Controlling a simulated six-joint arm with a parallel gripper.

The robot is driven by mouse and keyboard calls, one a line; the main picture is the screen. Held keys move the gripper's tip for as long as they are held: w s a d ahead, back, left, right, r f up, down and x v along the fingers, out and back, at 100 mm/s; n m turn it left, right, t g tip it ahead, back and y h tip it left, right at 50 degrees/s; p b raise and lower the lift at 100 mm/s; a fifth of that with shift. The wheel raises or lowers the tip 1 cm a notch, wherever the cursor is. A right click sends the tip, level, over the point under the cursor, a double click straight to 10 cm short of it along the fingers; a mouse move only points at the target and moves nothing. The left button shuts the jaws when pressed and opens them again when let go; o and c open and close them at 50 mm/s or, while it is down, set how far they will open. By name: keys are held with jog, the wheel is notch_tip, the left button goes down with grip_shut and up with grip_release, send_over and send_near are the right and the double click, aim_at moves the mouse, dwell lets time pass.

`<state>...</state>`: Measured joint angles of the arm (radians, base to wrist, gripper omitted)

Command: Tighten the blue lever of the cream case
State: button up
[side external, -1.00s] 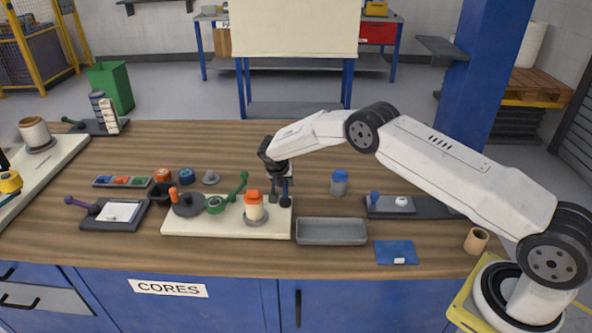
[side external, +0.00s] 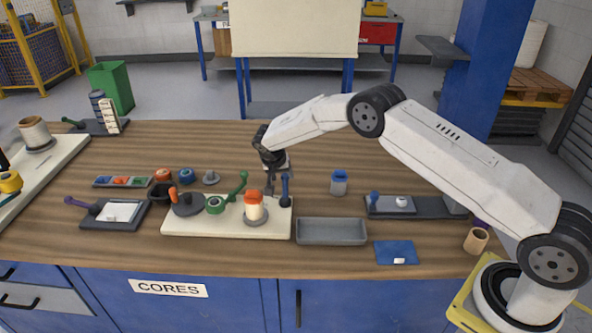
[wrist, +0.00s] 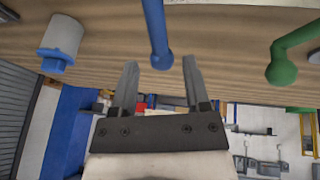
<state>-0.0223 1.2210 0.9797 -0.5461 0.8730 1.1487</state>
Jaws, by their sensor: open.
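The cream case (side external: 230,228) lies flat on the wooden bench. Its blue lever (side external: 285,188) stands upright at its right end. The same blue lever (wrist: 156,25) shows in the wrist view, its round knob lying between the fingertips in the picture. My gripper (side external: 272,178) is open just left of the lever in the side view. In the wrist view both fingers of my gripper (wrist: 159,72) are apart, with nothing clamped. I cannot tell whether a finger touches the lever.
A green lever (side external: 237,188) and an orange-topped roller (side external: 254,208) stand on the case, left of the blue lever. A blue-capped grey bottle (side external: 339,184) stands to the right. A grey tray (side external: 331,240) and a blue mat (side external: 396,252) lie in front right.

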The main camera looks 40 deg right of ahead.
jog(key=shift+v, duration=1.7)
jog(key=s+a+r+n+y, duration=0.1)
jog(key=s+r+n, duration=0.2)
jog(key=s, duration=0.8)
jog(key=s+a+r+n+y, duration=0.2)
jog(key=s+r+n, duration=0.1)
jog(key=s, duration=0.8)
jog(key=s+a+r+n+y, duration=0.1)
jog(key=s+r+n, duration=0.2)
jog(key=s, duration=0.9)
jog(key=shift+r+t+y, duration=0.3)
jog(key=shift+r+t, duration=0.1)
jog(key=shift+r, duration=0.1)
